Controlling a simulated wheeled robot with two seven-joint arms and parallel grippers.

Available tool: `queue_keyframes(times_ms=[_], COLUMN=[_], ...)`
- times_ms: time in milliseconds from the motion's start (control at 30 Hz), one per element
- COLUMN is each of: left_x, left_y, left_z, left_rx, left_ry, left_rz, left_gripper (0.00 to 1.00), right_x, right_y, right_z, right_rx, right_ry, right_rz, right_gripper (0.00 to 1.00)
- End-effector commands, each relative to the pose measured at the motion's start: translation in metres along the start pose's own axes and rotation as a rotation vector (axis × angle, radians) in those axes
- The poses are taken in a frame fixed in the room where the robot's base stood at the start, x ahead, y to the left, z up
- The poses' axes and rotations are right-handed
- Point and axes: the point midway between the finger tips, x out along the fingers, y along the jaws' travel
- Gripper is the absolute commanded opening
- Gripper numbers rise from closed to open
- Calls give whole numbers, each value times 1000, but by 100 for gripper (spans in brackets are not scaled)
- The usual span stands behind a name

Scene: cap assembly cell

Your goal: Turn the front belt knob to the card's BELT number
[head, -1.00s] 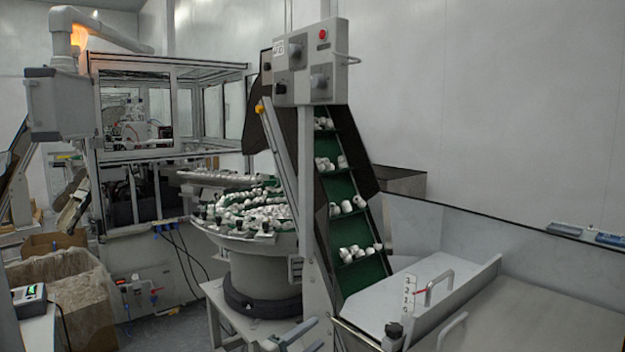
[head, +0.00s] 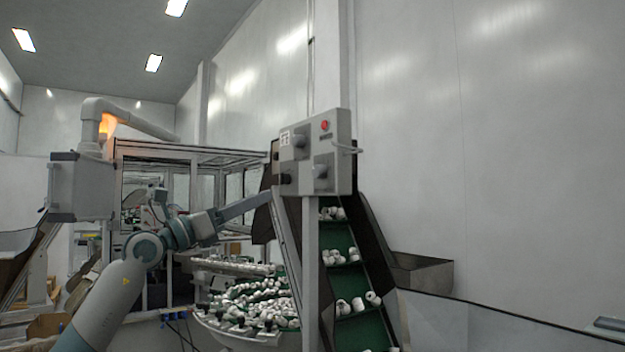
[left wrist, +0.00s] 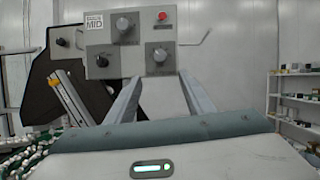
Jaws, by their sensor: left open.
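The grey control box (head: 338,178) stands on a post at the top of the green belt. Its front has an upper dark knob (head: 299,141), a lower right knob (head: 320,171) and a red button (head: 325,126). The left wrist view shows the upper knob (left wrist: 124,25), the lower right knob (left wrist: 159,55) and a label (left wrist: 95,22) that seems to read MID. No card with a BELT number can be made out. My left gripper (head: 270,194) is open and empty, reaching toward the box's lower left. Its fingers (left wrist: 160,78) point up below the lower right knob.
The green inclined belt (head: 345,285) carries white caps below the box. A round feeder (head: 215,318) full of caps stands to the left. A framed machine (head: 190,150) is behind my arm. A shelf (left wrist: 300,105) stands far right in the left wrist view.

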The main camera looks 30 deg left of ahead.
Motion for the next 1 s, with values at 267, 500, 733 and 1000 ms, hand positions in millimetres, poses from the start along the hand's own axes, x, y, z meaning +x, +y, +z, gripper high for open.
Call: queue_keyframes(times_ms=[267,500,733,1000], left_x=[1,10,37,76], left_y=[0,0,-1,0], left_z=[-1,1,3,2], left_rx=[-3,-4,-6,-6], left_ry=[0,-2,-1,-1], left_rz=[-1,-1,-3,-2], left_gripper=[48,48,48,48], right_x=[-1,-4,-10,-17], right_y=[-2,-4,-15,-16], right_z=[8,5,-12,7], right_rx=[0,-4,-8,-14], right_ry=[-12,8,93,79], right_rz=[-2,-5,-19,-21], right_gripper=[31,31,31,31])
